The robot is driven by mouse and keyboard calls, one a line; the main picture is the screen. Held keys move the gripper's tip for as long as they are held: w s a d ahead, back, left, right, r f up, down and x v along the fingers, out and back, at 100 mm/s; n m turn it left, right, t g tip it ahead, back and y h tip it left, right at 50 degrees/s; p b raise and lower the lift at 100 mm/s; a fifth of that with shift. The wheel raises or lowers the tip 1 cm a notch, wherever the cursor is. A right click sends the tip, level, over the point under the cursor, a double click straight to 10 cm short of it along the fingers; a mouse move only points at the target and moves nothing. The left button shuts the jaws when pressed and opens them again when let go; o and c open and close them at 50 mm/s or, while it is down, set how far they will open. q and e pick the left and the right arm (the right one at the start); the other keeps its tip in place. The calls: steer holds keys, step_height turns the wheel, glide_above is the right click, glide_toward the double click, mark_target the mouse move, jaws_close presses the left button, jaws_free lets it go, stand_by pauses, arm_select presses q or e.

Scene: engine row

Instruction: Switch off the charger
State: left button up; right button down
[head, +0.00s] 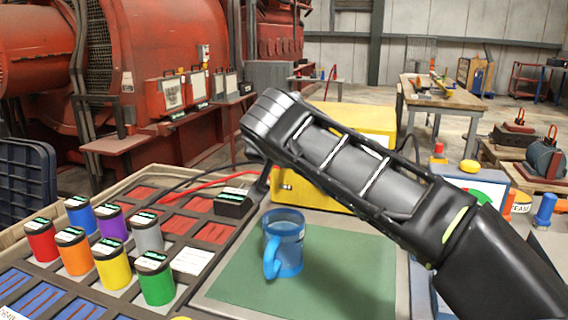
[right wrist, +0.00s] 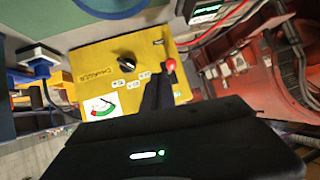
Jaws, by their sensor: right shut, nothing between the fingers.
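The charger is a yellow box (head: 362,118) behind the green mat, partly hidden by my right arm. In the right wrist view its yellow panel (right wrist: 95,63) carries a black knob (right wrist: 126,66), a red-tipped part (right wrist: 170,64), a dial gauge (right wrist: 102,106) and small white labels. My right gripper (right wrist: 163,80) is shut and empty, its dark fingertips close to the red-tipped part. I cannot tell whether they touch it. In the head view the gripper (head: 262,185) points down by the charger's left side. The switch position is not clear. My left gripper is out of view.
A blue mug (head: 284,243) stands on the green mat (head: 345,270) in front of the charger. Several coloured cans stand in a sectioned tray (head: 165,195) at left. Red and black cables run left from the charger. A small black box (head: 233,202) sits beside the gripper.

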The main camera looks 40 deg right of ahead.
steer(key=v, duration=0.6)
steer(key=shift+a, duration=0.25)
steer(key=shift+s+f, duration=0.15)
steer(key=shift+f, duration=0.05)
